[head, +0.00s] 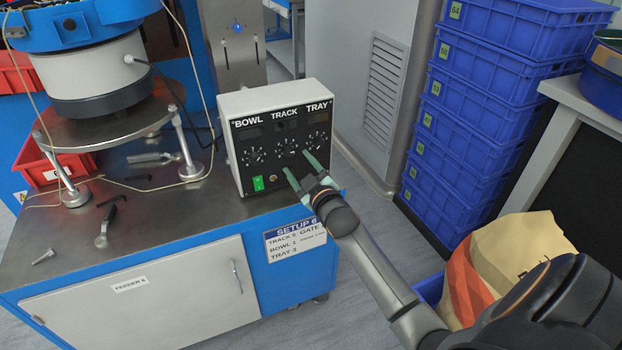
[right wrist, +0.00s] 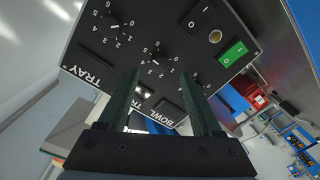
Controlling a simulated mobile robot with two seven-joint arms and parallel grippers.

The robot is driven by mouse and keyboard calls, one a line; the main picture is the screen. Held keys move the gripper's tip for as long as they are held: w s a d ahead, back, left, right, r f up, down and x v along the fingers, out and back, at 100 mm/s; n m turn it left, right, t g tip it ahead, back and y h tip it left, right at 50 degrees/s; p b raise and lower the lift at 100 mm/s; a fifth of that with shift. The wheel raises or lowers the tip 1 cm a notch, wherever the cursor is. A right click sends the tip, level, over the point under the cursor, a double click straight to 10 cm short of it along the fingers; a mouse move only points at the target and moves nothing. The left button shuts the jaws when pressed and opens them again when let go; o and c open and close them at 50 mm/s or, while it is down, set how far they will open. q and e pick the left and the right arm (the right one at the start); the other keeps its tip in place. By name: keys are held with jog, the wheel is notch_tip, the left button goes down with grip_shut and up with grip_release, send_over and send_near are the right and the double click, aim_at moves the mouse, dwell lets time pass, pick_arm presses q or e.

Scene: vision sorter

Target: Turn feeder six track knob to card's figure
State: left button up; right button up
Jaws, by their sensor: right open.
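The feeder control box (head: 283,137) stands on the bench's right end, with a black face labelled BOWL, TRACK and TRAY over three numbered dials. The track knob (head: 287,148) is the middle one; it also shows in the right wrist view (right wrist: 155,60), upside down. My right gripper (head: 301,165) is open and empty in front of the box, just below the track knob in the head view. In the right wrist view its fingertips (right wrist: 159,73) lie to either side of the track dial; contact is not visible. The setup card (head: 295,240) hangs on the bench front; its track figure is hard to read.
A green rocker switch (head: 258,183) sits low on the box face. A bowl feeder (head: 95,75) on a round stand, a red bin (head: 48,168) and loose tools lie left. Stacked blue crates (head: 470,120) and a paper sack (head: 510,260) stand right.

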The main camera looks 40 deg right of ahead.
pick_arm(q)
jog(key=shift+s+a+p, duration=0.3)
pick_arm(e)
jog(key=v, duration=0.7)
jog(key=shift+s, duration=0.35)
jog(key=shift+a, duration=0.1)
pick_arm(q)
notch_tip(320, 180, up, 8)
jog(key=s+a+p, duration=0.1)
jog(key=a+p, duration=0.2)
jog(key=p, duration=0.7)
jog(key=shift+s+r+n+y+p, duration=0.15)
jog(key=shift+n+y+p, duration=0.15)
jog(key=shift+y, duration=0.1)
pick_arm(e)
jog(key=s+a+f+m+g+y, duration=0.1)
jog(key=s+a+f+g+y, duration=0.2)
jog(key=s+a, duration=0.7)
jog(key=s+a+f+m+g+y, duration=0.1)
jog(key=s+a+f+g+y, duration=0.2)
jog(key=s+a+f+g, duration=0.2)
jog(key=s+a+f, duration=0.3)
jog(key=s+a, duration=0.2)
jog(key=s, duration=0.2)
jog(key=shift+s+f, duration=0.35)
pick_arm(q)
jog(key=shift+d+r, duration=0.1)
jog(key=shift+d, duration=0.05)
pick_arm(e)
jog(key=shift+d, duration=0.1)
